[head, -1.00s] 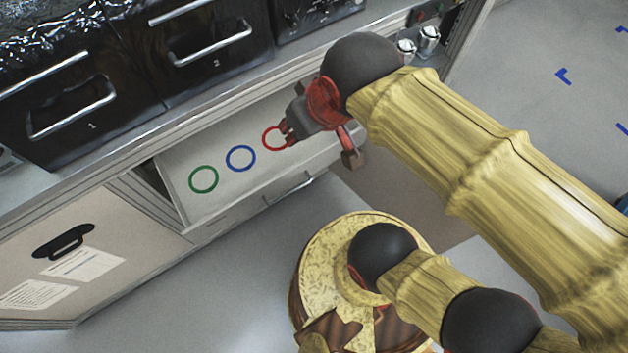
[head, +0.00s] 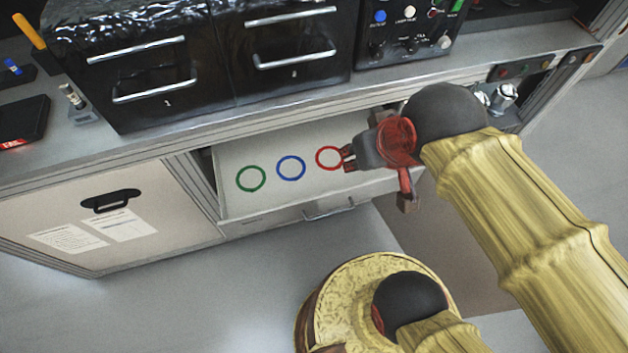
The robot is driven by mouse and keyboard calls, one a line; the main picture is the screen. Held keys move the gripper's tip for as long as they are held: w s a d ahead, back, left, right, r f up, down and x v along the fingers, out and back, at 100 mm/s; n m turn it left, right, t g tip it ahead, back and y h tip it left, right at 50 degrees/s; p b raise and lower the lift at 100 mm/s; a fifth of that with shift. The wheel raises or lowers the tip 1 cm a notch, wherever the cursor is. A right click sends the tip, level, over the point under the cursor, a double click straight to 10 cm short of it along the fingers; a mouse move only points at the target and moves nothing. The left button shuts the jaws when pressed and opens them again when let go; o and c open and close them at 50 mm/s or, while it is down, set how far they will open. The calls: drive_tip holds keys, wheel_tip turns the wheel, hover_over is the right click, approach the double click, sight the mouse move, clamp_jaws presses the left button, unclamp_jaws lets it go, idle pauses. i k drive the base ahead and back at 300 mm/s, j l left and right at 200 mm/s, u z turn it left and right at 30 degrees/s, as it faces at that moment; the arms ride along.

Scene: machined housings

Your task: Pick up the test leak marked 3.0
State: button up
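My gripper (head: 347,158) is over the open drawer, with its fingertips beside the red ring. The fingers are small and dark here, so I cannot tell their opening, and I see nothing held between them. Two silver cylindrical fittings (head: 503,97) stand at the right, partly behind my arm. A small silver-topped piece (head: 72,97) stands on the bench at the left. I can read no 3.0 mark on any of them, so I cannot tell which is the test leak.
The open drawer (head: 235,205) has green (head: 251,179), blue (head: 291,168) and red (head: 329,158) rings on its floor. Black drawer units (head: 150,75) and a control box (head: 410,40) stand on the bench. A dark device (head: 20,122) lies at the left.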

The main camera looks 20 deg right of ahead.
sight(65, 88)
drive_tip(key=u, duration=1.3)
drive_tip(key=i+j, duration=0.25)
drive_tip(key=j, duration=0.15)
drive_tip(key=i+j, duration=0.25)
drive_tip(key=j, duration=0.2)
drive_tip(key=i+j+z, duration=0.15)
drive_tip(key=z, duration=0.2)
drive_tip(key=j+z, duration=0.4)
drive_tip(key=i+j+z, duration=0.15)
drive_tip(key=j+z, duration=0.2)
drive_tip(key=i+j+z, duration=0.15)
drive_tip(key=i, duration=0.3)
